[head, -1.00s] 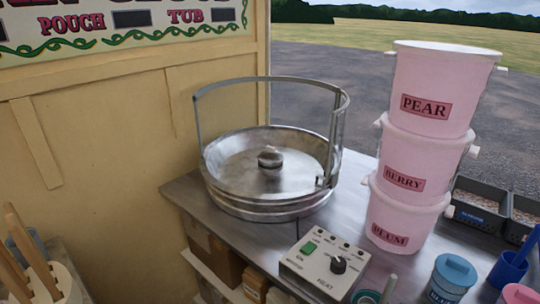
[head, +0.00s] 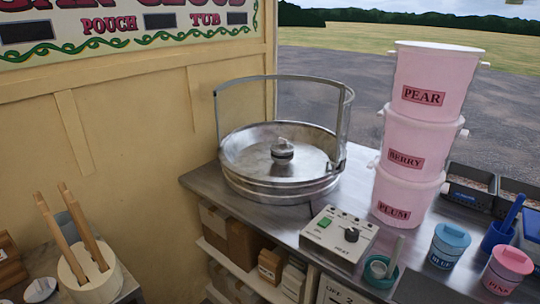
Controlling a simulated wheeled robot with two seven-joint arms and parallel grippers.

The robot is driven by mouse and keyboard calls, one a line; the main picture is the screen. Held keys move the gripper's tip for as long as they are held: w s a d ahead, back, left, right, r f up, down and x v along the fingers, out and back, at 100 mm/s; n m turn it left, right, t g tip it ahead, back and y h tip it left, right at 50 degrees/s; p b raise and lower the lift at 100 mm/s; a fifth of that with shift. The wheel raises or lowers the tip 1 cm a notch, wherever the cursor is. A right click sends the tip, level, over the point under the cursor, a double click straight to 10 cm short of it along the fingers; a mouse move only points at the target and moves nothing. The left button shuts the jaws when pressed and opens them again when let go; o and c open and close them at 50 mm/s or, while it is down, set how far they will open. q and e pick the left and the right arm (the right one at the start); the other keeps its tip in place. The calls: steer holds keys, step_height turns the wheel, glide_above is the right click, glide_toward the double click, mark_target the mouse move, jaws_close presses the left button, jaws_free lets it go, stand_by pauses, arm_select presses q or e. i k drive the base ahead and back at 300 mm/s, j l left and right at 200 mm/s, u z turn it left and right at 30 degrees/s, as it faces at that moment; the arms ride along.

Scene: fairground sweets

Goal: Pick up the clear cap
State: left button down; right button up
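I cannot make out a clear cap anywhere in the head view. The closest lidded things are a jar marked BLUE with a blue lid (head: 448,246) and a jar marked PINK with a pink-red lid (head: 507,270), both at the lower right of the metal counter. Neither lid looks clear. Neither of my grippers shows in the view.
A round metal floss pan (head: 265,180) with an upright guard stands on the counter. A control box (head: 339,236), stacked pink tubs (head: 420,145), a teal dish (head: 378,284) and a blue cup (head: 497,238) stand nearby. A stick holder (head: 92,281) is lower left.

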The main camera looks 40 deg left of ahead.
mark_target(282, 146)
steer(key=k+u, duration=0.1)
steer(key=u, duration=0.4)
steer(key=k+u, duration=0.1)
steer(key=u, duration=0.4)
steer(key=j+u, duration=0.1)
steer(key=u, duration=0.35)
steer(key=k, duration=0.05)
